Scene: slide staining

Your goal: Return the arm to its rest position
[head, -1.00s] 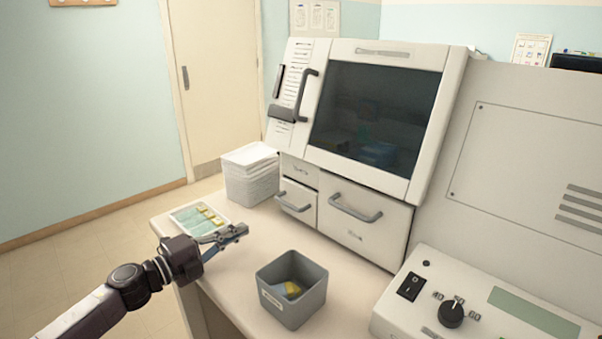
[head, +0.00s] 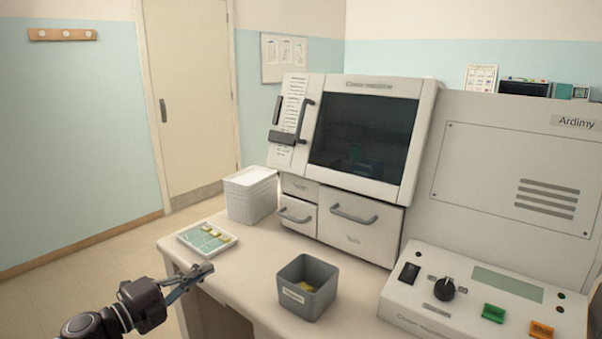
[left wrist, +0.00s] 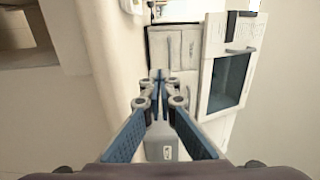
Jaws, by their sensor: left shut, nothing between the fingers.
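My left arm comes in at the lower left of the head view. My left gripper (head: 200,273) is shut and empty, in front of the table's left front edge. It is below the slide tray and to the left of the grey bin. In the left wrist view the two blue fingers (left wrist: 158,78) meet at their tips with nothing between them. My right gripper is in neither view.
A white tray (head: 231,243) with green and yellow slides lies at the table's left end. A grey bin (head: 306,305) holds something yellow. White stacked containers (head: 250,197), the staining machine (head: 363,136) and a control box (head: 415,310) stand behind and right. Bare tabletop lies between tray and bin.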

